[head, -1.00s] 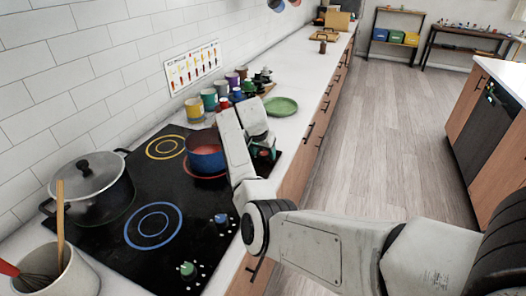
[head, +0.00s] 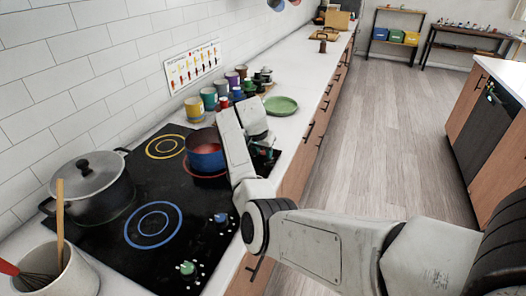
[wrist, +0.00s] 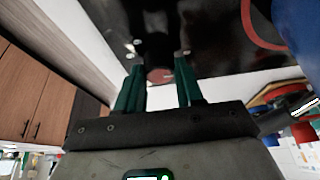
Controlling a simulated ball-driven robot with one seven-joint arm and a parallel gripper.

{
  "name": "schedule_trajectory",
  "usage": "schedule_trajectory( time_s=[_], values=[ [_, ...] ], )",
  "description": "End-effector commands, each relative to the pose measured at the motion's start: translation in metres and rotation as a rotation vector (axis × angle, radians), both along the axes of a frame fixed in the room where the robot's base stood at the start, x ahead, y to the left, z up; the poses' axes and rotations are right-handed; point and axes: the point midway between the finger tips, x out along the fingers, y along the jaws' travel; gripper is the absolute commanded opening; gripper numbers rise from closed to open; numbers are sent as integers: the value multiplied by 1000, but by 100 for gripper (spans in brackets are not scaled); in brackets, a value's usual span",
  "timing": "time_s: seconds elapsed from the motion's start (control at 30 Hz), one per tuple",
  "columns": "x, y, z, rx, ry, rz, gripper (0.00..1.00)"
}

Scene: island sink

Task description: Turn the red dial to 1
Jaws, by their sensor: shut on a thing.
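The red dial (wrist: 160,76) shows in the wrist view on the black cooktop, between the green fingers. My gripper (wrist: 158,85) is shut on it, with one finger on each side. The red burner ring (head: 187,171) is under a blue pot (head: 207,155).
A blue dial (head: 221,218) and a green dial (head: 187,268) sit nearer on the cooktop (head: 185,228). A lidded grey pot (head: 92,195) stands at the left. Several coloured cups and a green plate (head: 281,105) stand beyond my gripper. Floor at the right is clear.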

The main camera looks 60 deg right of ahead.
Motion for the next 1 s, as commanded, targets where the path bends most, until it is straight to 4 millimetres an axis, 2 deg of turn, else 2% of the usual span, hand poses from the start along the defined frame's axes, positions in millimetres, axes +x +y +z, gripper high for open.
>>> schedule_trajectory(
  time_s=[0.27,0.7,1.0],
  values=[
    [1,0,-2,0,0,-102,6],
    [4,-1,-3,-1,-1,-442,6],
    [5,-1,-1,-1,-2,-616,6]
  ],
)
